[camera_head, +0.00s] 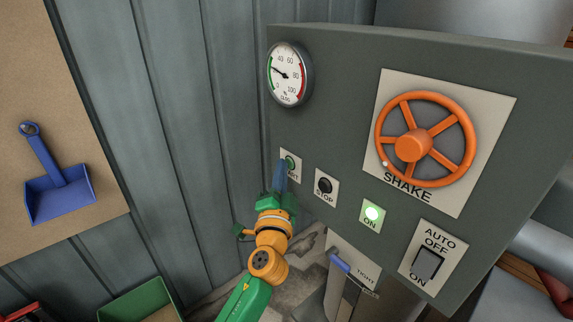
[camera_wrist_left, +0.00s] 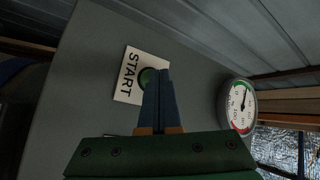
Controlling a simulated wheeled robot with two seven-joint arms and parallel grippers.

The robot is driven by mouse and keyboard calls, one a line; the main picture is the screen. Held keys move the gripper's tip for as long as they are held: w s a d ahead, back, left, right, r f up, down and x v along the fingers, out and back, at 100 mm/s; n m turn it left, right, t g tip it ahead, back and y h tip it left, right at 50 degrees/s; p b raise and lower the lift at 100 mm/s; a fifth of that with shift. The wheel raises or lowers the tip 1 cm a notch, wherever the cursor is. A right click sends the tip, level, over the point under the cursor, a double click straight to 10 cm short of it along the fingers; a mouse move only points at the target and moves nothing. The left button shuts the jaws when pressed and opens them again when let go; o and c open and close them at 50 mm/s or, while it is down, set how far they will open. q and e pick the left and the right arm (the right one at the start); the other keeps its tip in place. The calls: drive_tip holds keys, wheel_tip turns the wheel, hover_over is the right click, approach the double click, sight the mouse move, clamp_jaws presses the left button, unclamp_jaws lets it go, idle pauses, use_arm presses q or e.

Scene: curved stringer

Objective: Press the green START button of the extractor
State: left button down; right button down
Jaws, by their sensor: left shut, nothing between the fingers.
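The green START button (camera_head: 290,162) sits on a pale label plate at the left of the grey extractor panel (camera_head: 340,120). It also shows in the left wrist view (camera_wrist_left: 148,75), partly covered by my fingertips. My left gripper (camera_head: 279,172) is shut and empty, its blue fingers pointing at the button. The fingertips overlap the button's edge in both views; whether they touch it I cannot tell. The black STOP button (camera_head: 325,186) is to the right, and the green ON lamp (camera_head: 372,213) is lit. My right gripper is not in view.
An orange SHAKE handwheel (camera_head: 413,146) and an AUTO/OFF/ON switch (camera_head: 427,263) are on the panel's right. A round gauge (camera_head: 289,74) is above the START button. A blue-handled lever (camera_head: 339,261) is below. A blue dustpan (camera_head: 60,190) hangs at the left.

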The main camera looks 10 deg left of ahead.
use_arm(q)
drive_tip(key=shift+s+a+p, duration=0.35)
drive_tip(key=shift+s+a, duration=0.1)
drive_tip(key=shift+s, duration=0.2)
drive_tip(key=s+a+p, duration=0.1)
drive_tip(key=s, duration=0.1)
drive_tip(key=s+a+p, duration=0.1)
drive_tip(key=s+a, duration=0.1)
idle(0.8)
